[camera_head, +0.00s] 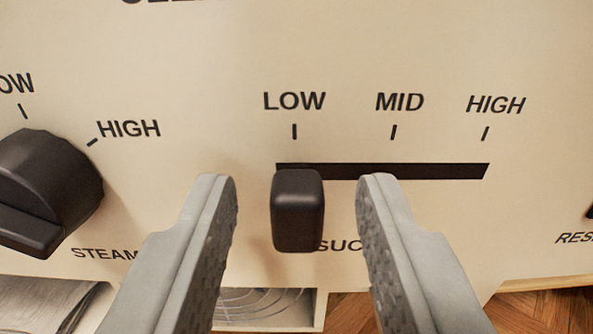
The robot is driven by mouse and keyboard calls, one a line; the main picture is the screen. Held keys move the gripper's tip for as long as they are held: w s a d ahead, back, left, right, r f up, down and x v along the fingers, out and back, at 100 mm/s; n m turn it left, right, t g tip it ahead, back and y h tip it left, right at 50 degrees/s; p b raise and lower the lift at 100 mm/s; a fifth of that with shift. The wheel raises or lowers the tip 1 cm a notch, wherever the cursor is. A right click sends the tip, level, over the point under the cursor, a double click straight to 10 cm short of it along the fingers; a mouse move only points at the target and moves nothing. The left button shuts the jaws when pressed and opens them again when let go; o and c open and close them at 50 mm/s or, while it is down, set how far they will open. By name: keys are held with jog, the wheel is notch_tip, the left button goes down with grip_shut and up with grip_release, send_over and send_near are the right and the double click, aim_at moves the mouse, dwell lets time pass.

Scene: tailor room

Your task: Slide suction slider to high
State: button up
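The suction slider is a black block-shaped knob (298,210) at the left end of a dark horizontal slot (420,171). It stands under the LOW mark. The MID mark is further right, and the HIGH mark (495,104) is above the slot's right end. My gripper (298,185) is open, with one grey finger on each side of the knob. A gap shows between the knob and each finger, wider on the right. The label below the slot is partly hidden by the knob and the right finger.
A black rotary steam knob (45,195) is at the left of the cream panel (230,60). Part of another black control (590,211) shows at the right edge. Wooden floor (545,310) and a metal part (265,308) show below the panel.

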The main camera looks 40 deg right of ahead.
aim_at(484, 169)
jog(key=shift+w, duration=0.1)
grip_shut()
jog(key=shift+s+d, duration=0.2)
jog(key=shift+d, duration=0.1)
jog(key=s+d, duration=0.2)
jog(key=d, duration=0.1)
jog(key=s+d, duration=0.1)
jog(key=d, duration=0.1)
jog(key=shift+s+r, duration=0.1)
jog(key=shift+s, duration=0.2)
jog(key=shift+s+d, duration=0.15)
jog(key=shift+d, duration=0.05)
grip_release()
jog(key=shift+s+d, duration=0.1)
jog(key=shift+d, duration=0.05)
jog(key=shift+s, duration=0.1)
